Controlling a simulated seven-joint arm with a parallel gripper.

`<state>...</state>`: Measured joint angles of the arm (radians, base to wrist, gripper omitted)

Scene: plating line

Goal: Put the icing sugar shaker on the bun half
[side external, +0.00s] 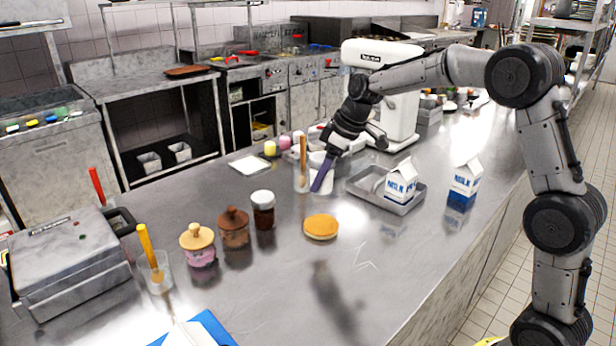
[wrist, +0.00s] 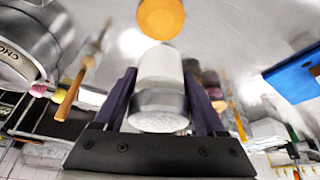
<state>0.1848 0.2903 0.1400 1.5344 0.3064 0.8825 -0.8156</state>
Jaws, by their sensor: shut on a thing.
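The icing sugar shaker, white with a grey metal end, is between my gripper's fingers in the wrist view (wrist: 160,68). My gripper (wrist: 160,95) is shut on it, with a dark purple finger on each side. In the side external view my gripper (side external: 321,178) points down and the shaker (side external: 328,183) is partly hidden behind a finger. I cannot tell whether its base touches the counter. The bun half (side external: 321,227), round and orange-brown, lies on the counter nearer the camera, apart from the shaker. It also shows at the top of the wrist view (wrist: 161,17).
A grey tray (side external: 411,206) with a carton stands right of my gripper, and another milk carton (side external: 466,180) beyond it. A dark jar with white lid (side external: 263,210), a brown jar (side external: 234,229) and a pink jar (side external: 199,248) stand left of the bun. Counter right of the bun is clear.

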